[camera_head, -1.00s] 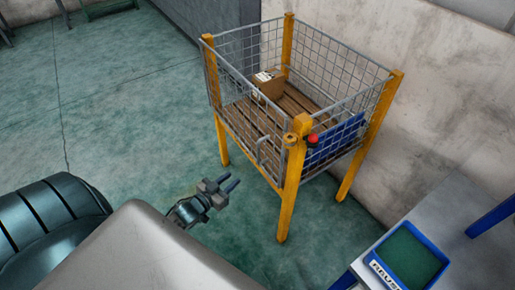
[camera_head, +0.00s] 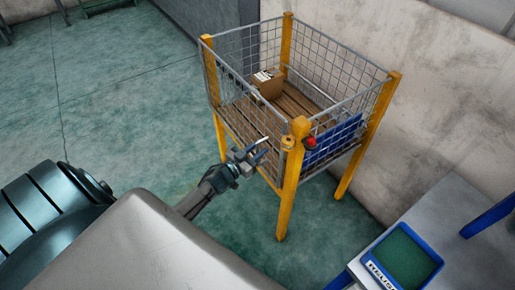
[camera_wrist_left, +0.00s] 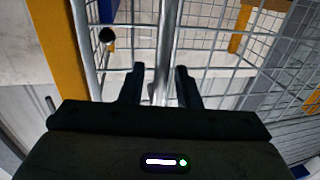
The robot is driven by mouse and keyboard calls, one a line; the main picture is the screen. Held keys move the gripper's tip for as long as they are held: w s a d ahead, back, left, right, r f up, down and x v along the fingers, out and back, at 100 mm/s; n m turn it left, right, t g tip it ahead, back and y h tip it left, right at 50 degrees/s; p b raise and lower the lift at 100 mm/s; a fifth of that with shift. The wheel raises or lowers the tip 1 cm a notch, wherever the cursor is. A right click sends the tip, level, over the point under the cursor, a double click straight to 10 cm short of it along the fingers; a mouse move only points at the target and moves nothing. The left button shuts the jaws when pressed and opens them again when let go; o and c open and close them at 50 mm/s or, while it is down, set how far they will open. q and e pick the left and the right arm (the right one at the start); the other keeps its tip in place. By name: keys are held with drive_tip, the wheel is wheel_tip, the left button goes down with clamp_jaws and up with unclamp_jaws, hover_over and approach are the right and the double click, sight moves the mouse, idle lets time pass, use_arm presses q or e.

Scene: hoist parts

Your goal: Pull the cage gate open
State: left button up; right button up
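The cage (camera_head: 285,35) has yellow corner posts, grey mesh walls and a wooden slatted floor. Its gate (camera_head: 235,95) is the mesh side facing left, and it looks closed against the near yellow post (camera_head: 287,205). My left gripper (camera_head: 264,151) is at the gate's near end, by the upright handle, which it partly hides. In the left wrist view a grey vertical bar (camera_wrist_left: 168,40), likely the handle, runs between the two spread dark fingers (camera_wrist_left: 160,85). The fingers look open, with gaps to the bar on both sides. My right gripper is not in view.
A cardboard box (camera_head: 268,84) sits inside the cage. A red knob (camera_head: 310,142) and a blue panel (camera_head: 335,142) are on the cage's right-hand side. A grey table (camera_head: 450,215) with a blue-rimmed tray (camera_head: 436,262) stands right. The green floor (camera_head: 130,110) left of the gate is clear.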

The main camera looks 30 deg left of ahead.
use_arm(q)
drive_tip(key=shift+w, duration=0.1)
clamp_jaws()
